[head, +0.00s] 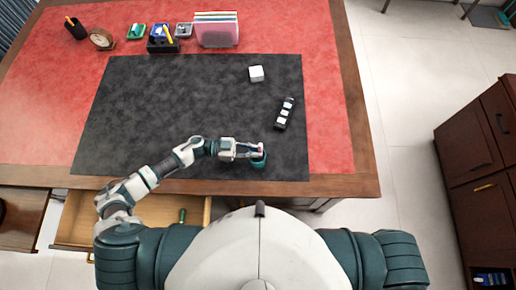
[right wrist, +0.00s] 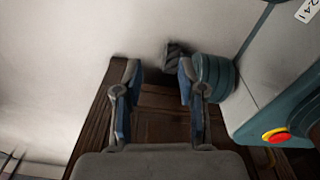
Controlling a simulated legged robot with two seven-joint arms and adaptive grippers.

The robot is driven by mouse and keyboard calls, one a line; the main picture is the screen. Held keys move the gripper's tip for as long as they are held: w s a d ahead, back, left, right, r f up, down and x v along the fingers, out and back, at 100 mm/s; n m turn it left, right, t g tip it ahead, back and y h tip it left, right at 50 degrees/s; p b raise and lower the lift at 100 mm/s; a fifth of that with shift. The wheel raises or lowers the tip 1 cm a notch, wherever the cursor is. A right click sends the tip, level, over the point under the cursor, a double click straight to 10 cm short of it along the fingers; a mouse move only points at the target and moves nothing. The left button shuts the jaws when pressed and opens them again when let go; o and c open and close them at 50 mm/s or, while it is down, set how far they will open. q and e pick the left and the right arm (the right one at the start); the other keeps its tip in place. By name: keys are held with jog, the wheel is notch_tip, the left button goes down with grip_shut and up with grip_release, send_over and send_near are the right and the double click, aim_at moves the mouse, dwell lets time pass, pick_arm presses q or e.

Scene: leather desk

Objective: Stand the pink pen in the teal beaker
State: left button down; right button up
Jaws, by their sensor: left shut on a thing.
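The teal beaker (head: 258,163) stands on the black desk mat near its front edge in the head view. My left gripper (head: 259,151) is right over it, shut on the pink pen (head: 260,147). Only a small pink bit of the pen shows at the fingertips. The rest is hidden, so I cannot tell whether its lower end is inside the beaker. My right gripper (right wrist: 157,82) shows in the right wrist view, with its two fingers wide apart and nothing between them. It is away from the desk top.
Organisers, a clock (head: 102,39) and a pen cup (head: 76,28) line the back. An open drawer (head: 80,225) is at front left. The mat's middle is clear.

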pick_arm(q)
jog(key=shift+a+f, duration=0.1)
jog(key=shift+a, duration=1.1)
jog(key=c, duration=1.4)
grip_release()
jog(key=shift+a, duration=0.1)
jog(key=o, duration=0.3)
jog(key=shift+d, duration=0.2)
jog(key=shift+w+a, duration=0.15)
jog(key=shift+a, duration=2.15)
jog(key=shift+w+a, duration=0.15)
jog(key=shift+a, duration=2.15)
pick_arm(e)
jog(key=shift+a, duration=1.05)
